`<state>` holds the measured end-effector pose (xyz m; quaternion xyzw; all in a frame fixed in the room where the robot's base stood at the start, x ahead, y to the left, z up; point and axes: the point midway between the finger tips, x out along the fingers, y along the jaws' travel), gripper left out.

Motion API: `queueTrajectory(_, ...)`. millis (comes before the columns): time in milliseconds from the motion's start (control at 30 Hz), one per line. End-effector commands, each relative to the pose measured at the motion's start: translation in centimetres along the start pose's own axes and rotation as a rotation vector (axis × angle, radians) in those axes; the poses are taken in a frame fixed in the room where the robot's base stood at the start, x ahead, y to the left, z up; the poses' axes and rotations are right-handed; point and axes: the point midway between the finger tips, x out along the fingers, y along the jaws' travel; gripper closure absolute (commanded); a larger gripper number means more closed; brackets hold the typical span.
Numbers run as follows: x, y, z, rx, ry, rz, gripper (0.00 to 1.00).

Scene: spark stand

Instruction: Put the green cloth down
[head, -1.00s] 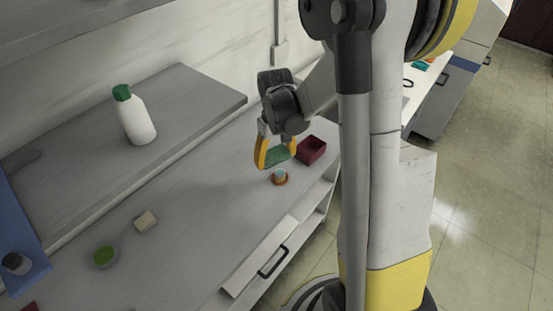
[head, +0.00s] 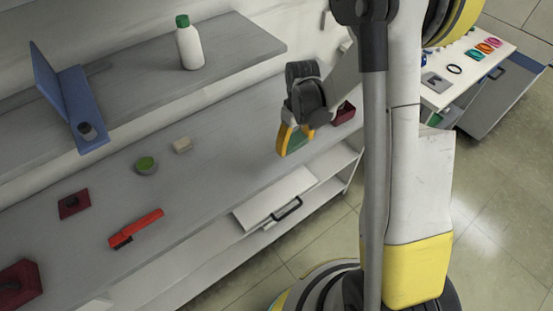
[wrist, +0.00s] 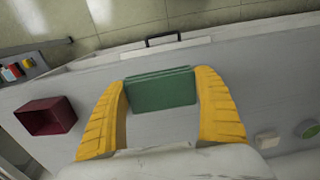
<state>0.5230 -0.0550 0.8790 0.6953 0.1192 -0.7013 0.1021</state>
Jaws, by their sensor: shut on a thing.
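The green cloth (head: 299,141) is a folded dark green piece held between the yellow fingers of my gripper (head: 288,141), over the grey worktop (head: 225,155). In the wrist view the cloth (wrist: 160,90) spans the gap between both fingers (wrist: 162,82). My gripper is shut on it. The worktop shows beneath the cloth in the wrist view. I cannot tell how large the gap between cloth and worktop is.
A dark red open box (head: 343,113) stands to the gripper's right. A beige block (head: 182,145), a green-topped round tin (head: 146,165) and a red brush (head: 136,228) lie to the left. A white bottle (head: 189,44) stands on the raised shelf. A drawer (head: 275,199) sticks out in front.

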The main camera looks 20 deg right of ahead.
Motion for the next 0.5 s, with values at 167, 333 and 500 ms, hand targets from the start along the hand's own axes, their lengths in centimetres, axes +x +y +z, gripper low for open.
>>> queueTrajectory(167, 2.9, -2.6, -3.2, -0.002, 0.000, 0.000, 0.60)
queueTrajectory(333, 3.8, -3.8, -4.7, 0.000, 0.000, 0.000, 0.60)
queueTrajectory(500, 5.1, -3.9, -4.8, 0.002, 0.000, 0.000, 0.60)
